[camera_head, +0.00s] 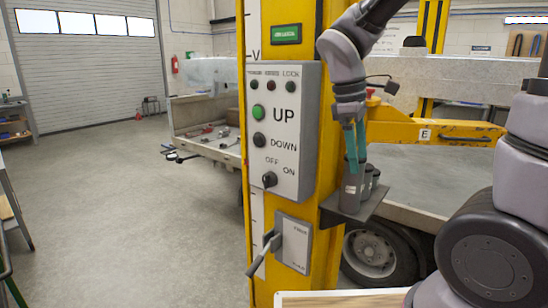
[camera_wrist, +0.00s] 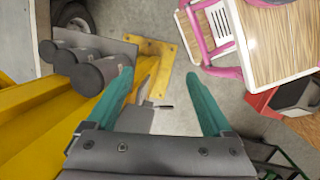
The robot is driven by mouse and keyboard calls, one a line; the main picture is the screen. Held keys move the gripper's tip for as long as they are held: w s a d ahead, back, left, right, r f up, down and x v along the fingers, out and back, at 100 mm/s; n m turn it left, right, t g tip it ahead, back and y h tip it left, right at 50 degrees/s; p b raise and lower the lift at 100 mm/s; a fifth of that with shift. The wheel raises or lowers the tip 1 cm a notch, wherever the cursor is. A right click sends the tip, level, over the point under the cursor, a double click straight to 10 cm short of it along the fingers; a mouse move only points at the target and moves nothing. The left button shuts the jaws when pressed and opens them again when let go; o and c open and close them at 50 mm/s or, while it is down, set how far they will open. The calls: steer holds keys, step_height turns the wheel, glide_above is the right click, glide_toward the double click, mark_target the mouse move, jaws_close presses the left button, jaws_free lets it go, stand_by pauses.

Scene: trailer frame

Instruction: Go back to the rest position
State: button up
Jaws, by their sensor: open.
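My gripper (camera_head: 353,150) hangs from my arm at the right side of the yellow post (camera_head: 258,180), with its teal fingers pointing down. In the wrist view its fingers (camera_wrist: 158,78) are spread apart with nothing between them. In the head view the fingers are just above and in front of the dark cylinders on a small grey shelf (camera_head: 350,212). In the wrist view the cylinders (camera_wrist: 98,75) lie left of the left finger. The control panel (camera_head: 285,130) with UP and DOWN buttons is on the post, left of my gripper.
A lever box (camera_head: 292,243) sits low on the post, its handle sticking out left. A trailer (camera_head: 205,125) with a wheel (camera_head: 372,250) stands behind. The floor (camera_head: 120,200) at left is clear. A pink-framed chair (camera_wrist: 220,30) and table show in the wrist view.

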steer(key=s+d+r+m+t+y, duration=0.2)
steer(key=d+r+m+t, duration=0.1)
steer(key=r+m, duration=0.3)
steer(key=s+d+r+m+t+y, duration=0.2)
steer(key=r+m, duration=0.4)
steer(key=m, duration=0.4)
steer(key=shift+d+t+y, duration=0.3)
steer(key=shift+d+t, duration=0.35)
steer(key=shift+t, duration=0.45)
